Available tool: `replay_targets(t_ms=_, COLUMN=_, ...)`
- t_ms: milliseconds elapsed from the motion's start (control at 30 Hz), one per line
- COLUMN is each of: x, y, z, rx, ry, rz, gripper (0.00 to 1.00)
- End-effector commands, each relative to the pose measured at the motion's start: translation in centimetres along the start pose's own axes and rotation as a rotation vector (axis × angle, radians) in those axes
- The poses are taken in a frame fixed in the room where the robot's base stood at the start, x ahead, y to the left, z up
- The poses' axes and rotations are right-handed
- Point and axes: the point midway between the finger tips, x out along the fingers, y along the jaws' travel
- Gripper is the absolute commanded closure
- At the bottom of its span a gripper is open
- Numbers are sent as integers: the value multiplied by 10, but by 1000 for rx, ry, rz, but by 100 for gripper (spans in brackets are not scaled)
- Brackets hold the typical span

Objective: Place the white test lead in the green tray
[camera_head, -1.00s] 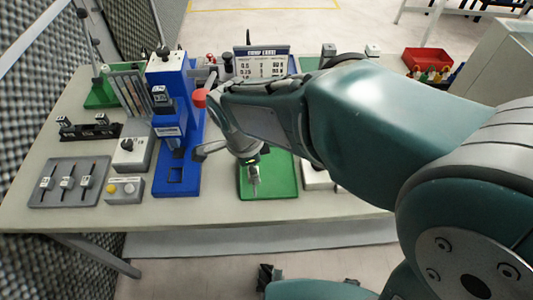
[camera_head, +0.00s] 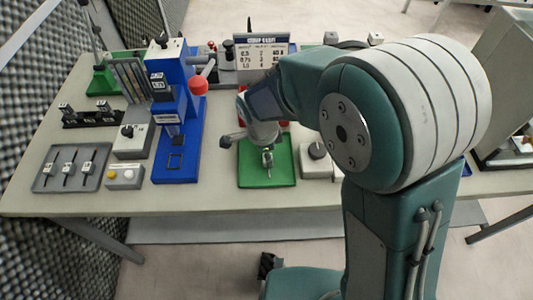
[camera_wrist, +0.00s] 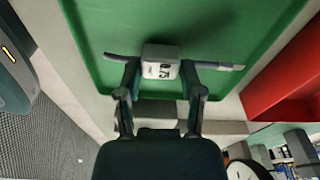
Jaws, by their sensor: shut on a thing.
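The white test lead (camera_wrist: 161,68) is a small white labelled block with a grey rod sticking out on both sides. My gripper (camera_wrist: 160,88) is shut on it, one finger on each side of the block in the wrist view. In the head view my gripper (camera_head: 267,158) points down over the green tray (camera_head: 284,180), and the lead is small and hard to make out there. The green tray (camera_wrist: 225,25) fills the background behind the lead in the wrist view. I cannot tell whether the lead touches the tray floor.
A blue stand (camera_head: 178,165) is left of the green tray. A grey box with a knob (camera_head: 318,160) is close on its right. A grey tray (camera_head: 70,170) with several small parts lies at far left. A sign (camera_head: 262,52) stands behind. A red bin (camera_wrist: 285,75) shows in the wrist view.

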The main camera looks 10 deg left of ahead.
Motion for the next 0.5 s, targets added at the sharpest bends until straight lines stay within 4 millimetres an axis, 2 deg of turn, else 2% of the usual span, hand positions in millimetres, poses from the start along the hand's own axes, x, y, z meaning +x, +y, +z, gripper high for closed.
replay_targets(t_ms=133, x=2, y=-1, z=3, rx=-2, ry=3, rz=2, gripper=100)
replay_targets(t_ms=167, x=3, y=-1, z=4, rx=-2, ry=3, rz=2, gripper=46)
replay_targets(t_ms=200, x=2, y=-1, z=4, rx=-2, ry=3, rz=1, gripper=28)
replay_targets(t_ms=233, x=2, y=-1, z=4, rx=-2, ry=3, rz=1, gripper=15)
replay_targets(t_ms=500, x=2, y=-1, z=3, rx=-1, ry=2, rz=1, gripper=15)
